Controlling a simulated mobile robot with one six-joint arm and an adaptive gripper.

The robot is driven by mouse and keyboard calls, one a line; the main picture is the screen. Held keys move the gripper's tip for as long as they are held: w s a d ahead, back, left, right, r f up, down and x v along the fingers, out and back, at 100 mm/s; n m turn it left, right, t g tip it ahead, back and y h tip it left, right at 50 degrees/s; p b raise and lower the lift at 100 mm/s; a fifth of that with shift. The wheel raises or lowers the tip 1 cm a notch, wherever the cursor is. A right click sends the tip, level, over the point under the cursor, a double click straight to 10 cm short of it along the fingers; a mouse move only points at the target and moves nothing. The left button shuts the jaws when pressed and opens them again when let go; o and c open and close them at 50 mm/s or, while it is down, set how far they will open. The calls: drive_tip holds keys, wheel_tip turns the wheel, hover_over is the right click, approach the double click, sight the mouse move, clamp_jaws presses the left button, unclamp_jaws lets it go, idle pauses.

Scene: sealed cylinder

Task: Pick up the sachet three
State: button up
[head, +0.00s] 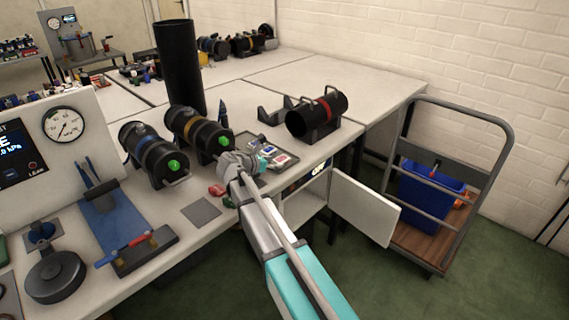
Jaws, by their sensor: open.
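Several small flat packets, white with blue and red marks, lie on a dark tray (295,164) near the front edge of the bench. One packet has a red patch (281,159) and another a blue one (269,150). I cannot read any number, so I cannot tell which is sachet three. My gripper (255,163) is at the left edge of the tray, close beside the packets. It looks empty. Its fingers are small here, and part of the tray's left side is hidden behind it.
A black cylinder with a red band (325,110) lies in a cradle behind right. A tall dark tube (180,68) stands behind. Below, a cabinet door (365,208) hangs open. A trolley (415,235) stands right.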

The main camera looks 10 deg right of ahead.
drive_tip(key=shift+w+d+f, duration=0.1)
drive_tip(key=shift+w+d, duration=0.05)
drive_tip(key=shift+d, duration=0.05)
idle(0.5)
drive_tip(key=c, duration=0.6)
drive_tip(key=shift+r, duration=0.2)
wheel_tip(320, 180, up, 2)
drive_tip(key=shift+r+p, duration=0.1)
drive_tip(key=shift+p, duration=1.15)
drive_tip(key=s+a+r+p, duration=0.2)
drive_tip(key=s+r+p, duration=0.8)
drive_tip(key=s, duration=0.4)
drive_tip(key=shift+r, duration=0.2)
